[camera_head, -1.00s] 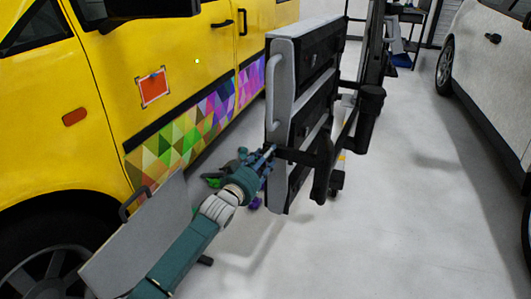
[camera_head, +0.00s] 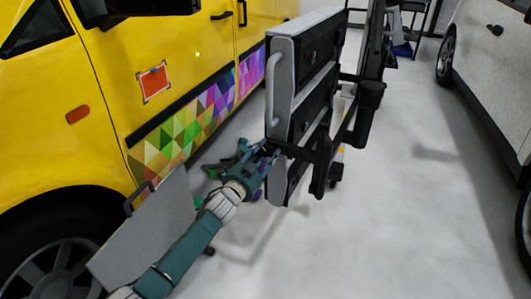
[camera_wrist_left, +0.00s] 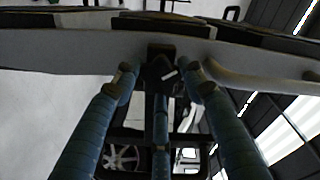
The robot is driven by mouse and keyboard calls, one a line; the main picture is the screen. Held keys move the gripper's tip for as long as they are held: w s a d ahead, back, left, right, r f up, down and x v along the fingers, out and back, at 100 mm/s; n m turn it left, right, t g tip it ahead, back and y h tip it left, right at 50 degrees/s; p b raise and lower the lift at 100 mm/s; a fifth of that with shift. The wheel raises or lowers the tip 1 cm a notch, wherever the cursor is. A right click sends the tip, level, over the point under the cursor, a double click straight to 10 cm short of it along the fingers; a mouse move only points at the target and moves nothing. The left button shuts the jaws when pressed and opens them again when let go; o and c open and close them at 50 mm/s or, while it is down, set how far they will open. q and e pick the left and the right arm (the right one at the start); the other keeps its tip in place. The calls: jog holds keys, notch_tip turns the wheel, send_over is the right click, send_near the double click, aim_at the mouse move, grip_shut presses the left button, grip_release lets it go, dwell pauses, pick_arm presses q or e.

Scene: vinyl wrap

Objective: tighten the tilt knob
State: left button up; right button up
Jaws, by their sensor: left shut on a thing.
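A tall upright panel unit with a grey face (camera_head: 281,88) and black modules stands beside the yellow van on a dark stand. My left gripper (camera_head: 268,152) reaches its lower part from the left, at a dark arm sticking out from the stand. In the left wrist view, my left gripper (camera_wrist_left: 163,82) has its blue-green fingers around a small black knob (camera_wrist_left: 158,68) with a white mark, at the edge of the grey panel (camera_wrist_left: 85,52). The fingers are shut on the knob. They partly hide it, and its turn angle is hard to tell. My right gripper is not in view.
The yellow van (camera_head: 115,95) with a coloured triangle pattern fills the left. A grey board (camera_head: 155,235) with a black handle stands in front of it, near my left arm. A white vehicle (camera_head: 505,75) is at the right. The floor (camera_head: 400,220) between is clear.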

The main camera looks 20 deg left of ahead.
pick_arm(q)
jog(key=shift+d+r+m, duration=0.2)
jog(key=shift+r+m, duration=0.05)
jog(key=shift+m, duration=0.75)
jog(key=m, duration=0.3)
jog(key=shift+d+m, duration=0.1)
jog(key=shift+m, duration=0.6)
jog(key=shift+s+m, duration=0.1)
jog(key=shift+m, duration=0.5)
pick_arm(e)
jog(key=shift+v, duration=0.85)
pick_arm(q)
jog(key=shift+d, duration=0.1)
jog(key=shift+f, duration=0.1)
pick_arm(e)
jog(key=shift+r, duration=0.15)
pick_arm(q)
jog(key=o, duration=0.9)
jog(key=shift+o, duration=1.2)
jog(key=shift+d, duration=0.1)
jog(key=shift+f, duration=0.1)
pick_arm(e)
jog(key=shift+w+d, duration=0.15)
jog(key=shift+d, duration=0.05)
